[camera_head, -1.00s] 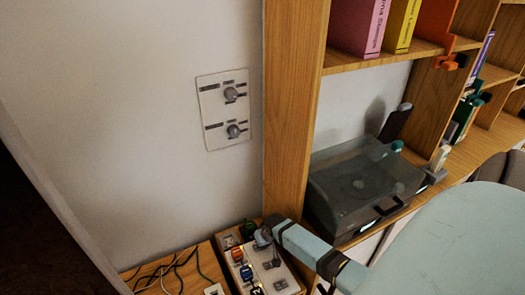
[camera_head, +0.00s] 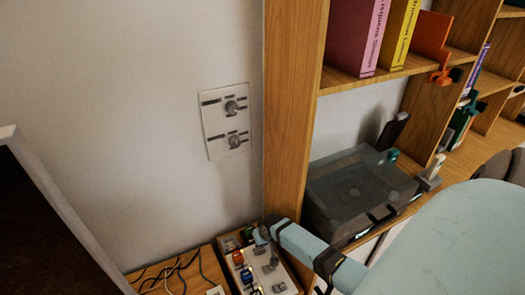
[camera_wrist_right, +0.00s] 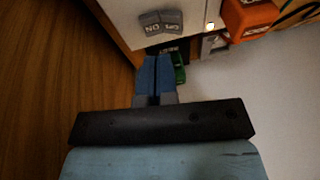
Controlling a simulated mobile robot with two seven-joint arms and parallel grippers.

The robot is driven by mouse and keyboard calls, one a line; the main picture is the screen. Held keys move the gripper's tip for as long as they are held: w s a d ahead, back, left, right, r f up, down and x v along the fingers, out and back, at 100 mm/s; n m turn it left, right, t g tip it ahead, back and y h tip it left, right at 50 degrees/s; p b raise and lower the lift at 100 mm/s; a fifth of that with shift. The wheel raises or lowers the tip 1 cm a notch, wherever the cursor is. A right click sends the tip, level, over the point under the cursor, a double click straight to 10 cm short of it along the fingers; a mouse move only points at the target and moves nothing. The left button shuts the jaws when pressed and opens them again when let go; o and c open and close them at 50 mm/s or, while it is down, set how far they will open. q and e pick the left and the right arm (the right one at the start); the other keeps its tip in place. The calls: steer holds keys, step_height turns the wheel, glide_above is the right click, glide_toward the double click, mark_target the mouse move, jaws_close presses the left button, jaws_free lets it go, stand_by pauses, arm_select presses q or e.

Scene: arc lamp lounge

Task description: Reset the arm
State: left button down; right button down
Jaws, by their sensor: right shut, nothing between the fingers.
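My right arm comes in from the lower right in the head view. Its gripper (camera_head: 262,236) is over the back part of a white switch box (camera_head: 275,275) on the wooden surface. In the right wrist view the blue fingers (camera_wrist_right: 154,80) are together with nothing between them. Their tips point towards the box's edge, below a grey rocker switch (camera_wrist_right: 160,22) marked ON at one end. A green part (camera_wrist_right: 180,68) lies just beside the fingertips; I cannot tell whether they touch. My left gripper is not in view.
A wall plate with two knobs (camera_head: 226,122) is above the box to the left. A wooden upright (camera_head: 290,110) stands beside it. A turntable with a clear lid (camera_head: 360,190) is on the right shelf. Loose cables (camera_head: 170,275) lie left of the box.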

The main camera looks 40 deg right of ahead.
steer(key=d+v, duration=0.1)
steer(key=v, duration=0.8)
steer(key=shift+s, duration=0.15)
steer(key=shift+r, duration=0.1)
steer(key=s+a+r+n+t+y+p, duration=0.1)
steer(key=s+a+r+n+t, duration=0.1)
steer(key=s+a, duration=0.3)
steer(key=s+a+r+n+t+y+p, duration=0.1)
steer(key=s+a+r+n+t, duration=0.1)
steer(key=a, duration=0.9)
steer(key=s+a+r+n+t+y, duration=0.1)
steer(key=s+a+r+n+t, duration=0.2)
steer(key=s+a+r, duration=0.2)
steer(key=s+a, duration=0.3)
steer(key=shift+a+p, duration=0.3)
steer(key=shift+p, duration=0.1)
steer(key=shift+s+d, duration=0.15)
steer(key=shift+s, duration=0.05)
